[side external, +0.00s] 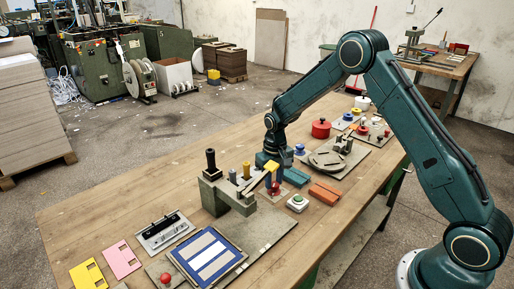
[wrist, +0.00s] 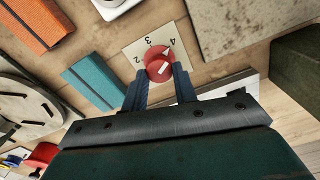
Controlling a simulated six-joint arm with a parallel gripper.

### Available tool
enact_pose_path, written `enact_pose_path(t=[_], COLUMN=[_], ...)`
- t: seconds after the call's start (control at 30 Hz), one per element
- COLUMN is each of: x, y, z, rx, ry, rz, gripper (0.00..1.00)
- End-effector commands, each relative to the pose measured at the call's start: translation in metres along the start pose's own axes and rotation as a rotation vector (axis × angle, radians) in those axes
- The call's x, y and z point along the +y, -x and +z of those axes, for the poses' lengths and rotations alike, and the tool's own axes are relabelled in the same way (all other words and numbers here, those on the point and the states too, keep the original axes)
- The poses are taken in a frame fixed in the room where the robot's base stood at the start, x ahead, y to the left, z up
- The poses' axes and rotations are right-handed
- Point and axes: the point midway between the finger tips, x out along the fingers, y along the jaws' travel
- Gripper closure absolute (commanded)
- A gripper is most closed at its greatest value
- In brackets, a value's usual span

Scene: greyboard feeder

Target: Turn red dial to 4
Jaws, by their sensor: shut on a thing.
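The red dial (wrist: 159,66) sits on a white plate (wrist: 134,51) marked with numbers; 2, 3 and 4 can be read in the wrist view. White pointer marks on the dial slant up and right, toward the 4 side of the scale. My gripper (wrist: 158,82) has its two dark blue fingers on either side of the dial, shut on it. The fingers and gripper body hide the near part of the plate. In the side view my gripper (side external: 273,185) is low over the bench behind the grey stand, and the dial is hard to make out there.
The wooden bench (side external: 120,210) holds a grey stand with a black knob (side external: 211,160) close to my gripper. Teal (wrist: 92,80) and orange (wrist: 35,22) blocks lie beside the plate. A white-and-green button (side external: 297,202) and a round grey fixture (side external: 327,160) are nearby.

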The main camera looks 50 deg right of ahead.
Motion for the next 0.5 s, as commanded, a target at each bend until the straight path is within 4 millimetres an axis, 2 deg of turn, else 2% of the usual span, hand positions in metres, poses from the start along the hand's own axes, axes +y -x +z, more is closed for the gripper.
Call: enact_pose_path(t=[0.47, 0.5], x=[0.0003, 0.0003], y=[0.0003, 0.0003], z=[-0.0011, -0.0011], rx=[0.004, 0.004], ry=[-0.033, -0.032], rz=[0.000, 0.000], gripper=[0.95, 0.68])
